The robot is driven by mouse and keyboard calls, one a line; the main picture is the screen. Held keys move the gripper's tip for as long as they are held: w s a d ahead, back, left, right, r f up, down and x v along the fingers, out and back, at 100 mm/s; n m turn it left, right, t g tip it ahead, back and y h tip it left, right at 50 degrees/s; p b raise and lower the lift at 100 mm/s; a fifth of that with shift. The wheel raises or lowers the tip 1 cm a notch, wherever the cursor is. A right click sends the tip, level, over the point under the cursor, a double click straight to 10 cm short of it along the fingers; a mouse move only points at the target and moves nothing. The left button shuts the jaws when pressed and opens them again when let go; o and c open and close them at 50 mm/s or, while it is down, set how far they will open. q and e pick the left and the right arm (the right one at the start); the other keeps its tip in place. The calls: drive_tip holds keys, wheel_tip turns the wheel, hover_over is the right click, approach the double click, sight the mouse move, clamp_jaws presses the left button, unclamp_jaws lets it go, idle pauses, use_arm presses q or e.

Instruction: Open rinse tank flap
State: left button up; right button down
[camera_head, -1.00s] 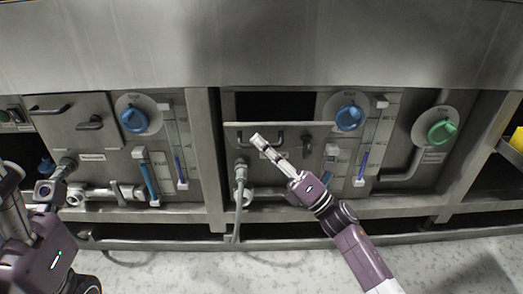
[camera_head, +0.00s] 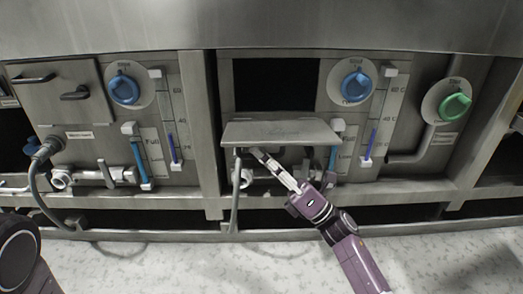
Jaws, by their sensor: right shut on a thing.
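The middle tank flap (camera_head: 281,132) is a grey metal panel. It is tilted outward and down from its opening (camera_head: 276,86), which shows dark and uncovered above it. I take this to be the rinse tank flap; its label is not legible. My right gripper (camera_head: 262,158) is at the underside of the flap's left part, shut on the flap's handle. The handle itself is mostly hidden below the flap. My left gripper is out of view; only a dark round part of my left arm shows at the lower left.
A closed flap with two handles (camera_head: 62,90) is at the left. Blue dials (camera_head: 124,89) (camera_head: 356,86) and a green dial (camera_head: 455,106) stick out from the panels. A grey hose (camera_head: 236,195) hangs below the open flap. The speckled floor (camera_head: 190,265) in front is clear.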

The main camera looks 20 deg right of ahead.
drive_tip(key=shift+w+f+b, duration=0.1)
drive_tip(key=shift+f+b, duration=0.75)
drive_tip(key=shift+f, duration=0.7)
drive_tip(key=c, duration=2.4)
unclamp_jaws()
drive_tip(key=shift+o, duration=0.5)
drive_tip(key=shift+d, duration=0.1)
drive_tip(key=v, duration=1.2)
